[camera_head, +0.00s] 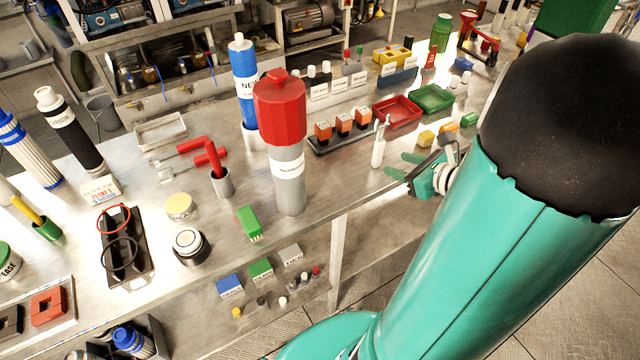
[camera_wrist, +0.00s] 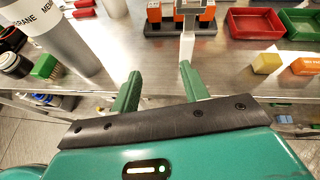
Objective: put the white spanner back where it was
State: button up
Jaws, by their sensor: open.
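A slim white spanner-like thing (camera_head: 378,148) appears upright at the front edge of the bench, with a forked tip on top. In the wrist view it shows as a pale shaft (camera_wrist: 187,45) just beyond the right fingertip, its grey head in front of the orange blocks. I cannot tell what supports it. My gripper (camera_head: 398,165) is open and empty, its green fingers just right of the white shaft in the head view. In the wrist view the gripper (camera_wrist: 160,73) points toward the bench, and the shaft is not between the fingers.
Orange-topped blocks (camera_head: 343,123) stand in a dark rack behind the shaft. A red tray (camera_head: 397,111) and a green tray (camera_head: 432,98) lie to the right. A tall grey cylinder with a red cap (camera_head: 288,165) stands to the left. A yellow block (camera_head: 426,138) sits near the bench edge.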

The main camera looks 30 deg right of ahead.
jog(key=a+r+n+g+y, duration=0.2)
jog(key=a+n+g, duration=0.2)
jog(key=a+n, duration=0.6)
jog(key=a+r+n+g+y, duration=0.1)
jog(key=a+r+n+g, duration=0.2)
jog(key=a+n, duration=0.65)
jog(key=s+a+r+n+h, duration=0.5)
jog(key=a+n, duration=0.3)
jog(key=n, duration=0.5)
jog(key=shift+r, duration=0.85)
jog(key=shift+s, duration=0.1)
